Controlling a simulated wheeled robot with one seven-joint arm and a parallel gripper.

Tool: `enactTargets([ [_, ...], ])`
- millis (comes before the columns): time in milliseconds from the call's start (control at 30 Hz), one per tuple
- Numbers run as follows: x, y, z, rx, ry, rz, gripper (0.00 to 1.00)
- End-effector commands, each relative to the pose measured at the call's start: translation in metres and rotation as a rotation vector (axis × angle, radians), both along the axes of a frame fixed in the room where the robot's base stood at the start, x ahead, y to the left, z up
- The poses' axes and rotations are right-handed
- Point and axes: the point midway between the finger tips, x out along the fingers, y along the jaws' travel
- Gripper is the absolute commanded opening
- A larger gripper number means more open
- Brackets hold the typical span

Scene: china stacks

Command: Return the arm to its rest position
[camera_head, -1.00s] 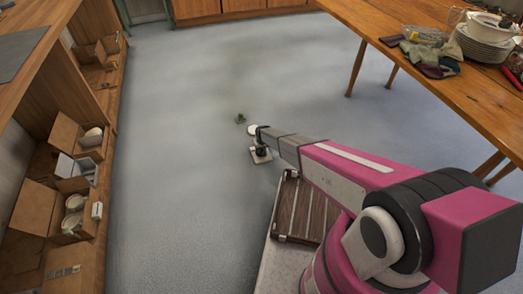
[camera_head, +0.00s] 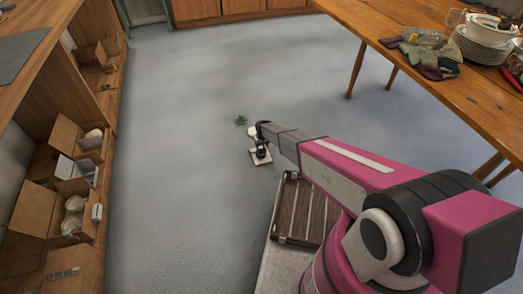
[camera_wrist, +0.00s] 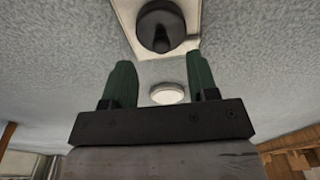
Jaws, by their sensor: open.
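My gripper (camera_wrist: 160,70) shows in the wrist view as two dark green fingers standing well apart. It is open, with nothing held between the fingers. In the head view my pink and black arm (camera_head: 345,168) reaches forward and left above the floor. The gripper cannot be clearly made out at its far end.
A pale square plate with a black knob (camera_head: 260,153) is near the arm's end. A small green thing (camera_head: 241,120) is beyond. A wooden table (camera_head: 455,95) with stacked plates (camera_head: 483,46) stands right; shelving with open boxes (camera_head: 40,215) stands left. Grey floor between is clear.

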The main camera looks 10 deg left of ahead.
Motion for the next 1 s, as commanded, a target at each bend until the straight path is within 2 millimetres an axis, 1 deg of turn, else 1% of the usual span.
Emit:
enactTargets([
  [33,-0.003,-0.002,0.013,0.001,-0.001,0.000,0.54],
  [100,-0.004,-0.002,0.026,0.001,-0.001,0.000,0.54],
  [233,-0.004,-0.003,0.042,0.001,-0.001,0.000,0.54],
  [367,-0.004,-0.003,0.048,0.000,0.000,0.000,0.54],
  [767,-0.004,-0.004,0.049,0.000,0.000,-0.002,0.54],
  [867,-0.006,-0.020,0.064,-0.002,0.001,-0.017,0.54],
  [967,-0.010,-0.053,0.097,-0.002,0.005,-0.051,0.54],
  [1000,-0.013,-0.071,0.113,-0.004,0.006,-0.069,0.54],
])
